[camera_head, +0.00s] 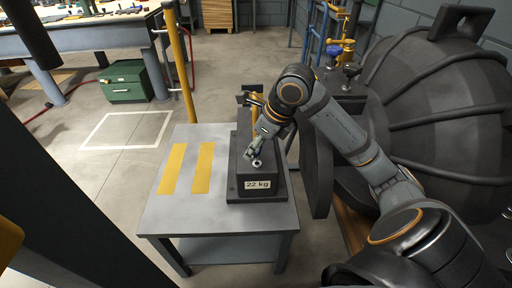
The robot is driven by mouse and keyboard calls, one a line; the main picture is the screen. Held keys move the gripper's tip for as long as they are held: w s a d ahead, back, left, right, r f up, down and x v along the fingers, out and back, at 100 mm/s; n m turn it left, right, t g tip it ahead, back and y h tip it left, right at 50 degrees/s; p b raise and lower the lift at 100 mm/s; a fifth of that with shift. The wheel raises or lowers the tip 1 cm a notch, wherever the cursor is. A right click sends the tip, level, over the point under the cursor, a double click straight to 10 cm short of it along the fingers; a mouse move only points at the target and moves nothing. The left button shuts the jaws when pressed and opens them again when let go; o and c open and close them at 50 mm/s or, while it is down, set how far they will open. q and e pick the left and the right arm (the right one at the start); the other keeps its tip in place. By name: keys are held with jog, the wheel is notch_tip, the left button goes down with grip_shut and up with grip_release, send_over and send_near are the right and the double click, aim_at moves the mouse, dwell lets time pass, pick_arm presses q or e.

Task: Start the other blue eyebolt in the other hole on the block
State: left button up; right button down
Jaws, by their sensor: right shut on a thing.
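A dark block (246,186) with a "22 kg" label stands on a dark base plate on the grey table (190,222). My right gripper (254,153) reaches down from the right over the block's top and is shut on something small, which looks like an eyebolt. The fingers mostly hide it, and I cannot make out its blue colour. A small pale ring (256,163) shows just below the fingertips at the block's top; I cannot tell whether it is part of the held piece. The block's holes are not clearly visible. My left gripper is not in view.
Two yellow stripes (203,168) mark the clear left part of the table. A large dark ribbed casing (440,110) stands close on the right. A green box (126,82) sits on the floor at the back left.

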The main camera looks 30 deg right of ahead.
jog(key=shift+f+b, duration=0.65)
dwell(0.7)
jog(key=shift+a+f+b, duration=0.3)
jog(key=shift+f+b, duration=0.3)
jog(key=m+h+p, duration=0.1)
jog(key=m+p, duration=0.1)
jog(key=p, duration=0.1)
jog(key=m+h+p, duration=0.1)
jog(key=m+p, duration=0.2)
jog(key=m+h+p, duration=0.1)
jog(key=m+p, duration=0.2)
jog(key=shift+s+d+r+t, duration=0.2)
jog(key=shift+d+r+t, duration=0.05)
jog(key=shift+d+t, duration=0.05)
jog(key=shift+w+d+f, duration=0.1)
jog(key=shift+d+f, duration=0.05)
jog(key=shift+f, duration=0.2)
